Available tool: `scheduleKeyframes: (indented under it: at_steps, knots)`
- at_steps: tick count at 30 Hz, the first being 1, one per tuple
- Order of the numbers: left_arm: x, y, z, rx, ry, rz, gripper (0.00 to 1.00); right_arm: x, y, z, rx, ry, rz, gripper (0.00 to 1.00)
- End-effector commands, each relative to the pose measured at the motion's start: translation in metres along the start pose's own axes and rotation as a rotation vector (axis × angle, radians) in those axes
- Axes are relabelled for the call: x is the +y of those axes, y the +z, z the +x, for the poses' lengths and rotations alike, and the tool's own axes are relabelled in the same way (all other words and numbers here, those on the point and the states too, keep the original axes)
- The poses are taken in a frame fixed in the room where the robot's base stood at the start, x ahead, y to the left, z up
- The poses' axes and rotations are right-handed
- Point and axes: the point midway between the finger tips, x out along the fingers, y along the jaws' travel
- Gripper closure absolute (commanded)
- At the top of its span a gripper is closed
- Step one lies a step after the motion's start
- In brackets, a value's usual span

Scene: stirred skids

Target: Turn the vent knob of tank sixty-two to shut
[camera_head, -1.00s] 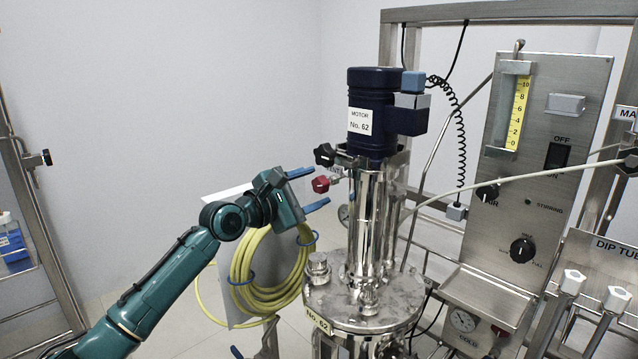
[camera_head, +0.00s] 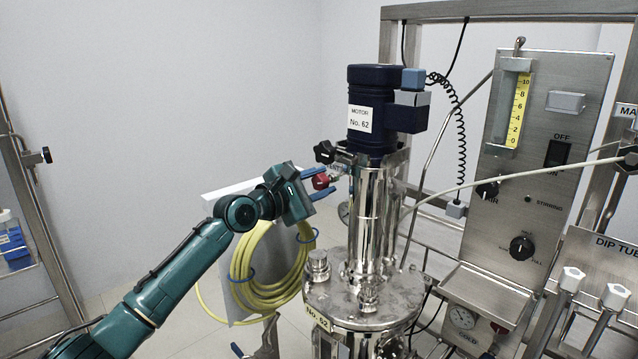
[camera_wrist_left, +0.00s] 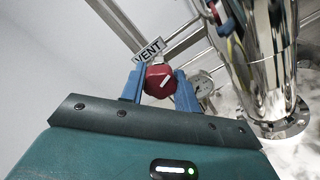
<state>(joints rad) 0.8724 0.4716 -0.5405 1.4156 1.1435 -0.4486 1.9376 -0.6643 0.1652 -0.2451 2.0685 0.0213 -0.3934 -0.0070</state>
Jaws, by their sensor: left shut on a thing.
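The red vent knob (camera_head: 320,182) sits on the left side of tank sixty-two's steel column. In the left wrist view the red knob (camera_wrist_left: 160,80) has a white mark slanting across its face, and a VENT label (camera_wrist_left: 149,50) stands just behind it. My left gripper (camera_head: 322,183) has its blue fingers on either side of the knob and is shut on it. Tank sixty-two (camera_head: 365,300) is a steel vessel with a No. 62 label and a dark blue motor (camera_head: 375,95) on top. My right gripper is not in view.
A yellow hose coil (camera_head: 262,275) hangs behind my left arm. A black hand knob (camera_head: 325,152) sits just above the vent knob. A control panel (camera_head: 545,200) with a gauge and dials stands at the right. The wall side at the left is open.

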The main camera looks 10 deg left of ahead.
Motion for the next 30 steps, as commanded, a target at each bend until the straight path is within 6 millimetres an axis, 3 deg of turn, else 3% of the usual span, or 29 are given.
scheduleKeyframes:
  at_steps: [3, 14, 30]
  knots:
    - [-0.0004, -0.0003, -0.0001, 0.001, -0.001, 0.000, 0.92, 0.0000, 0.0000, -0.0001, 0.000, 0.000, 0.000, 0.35]
    - [-0.0007, -0.0005, 0.0000, 0.001, -0.001, 0.063, 0.92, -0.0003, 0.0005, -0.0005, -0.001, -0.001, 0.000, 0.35]
    - [-0.0011, -0.0015, -0.0001, 0.001, -0.001, 0.507, 0.92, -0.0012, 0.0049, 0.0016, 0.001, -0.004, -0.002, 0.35]
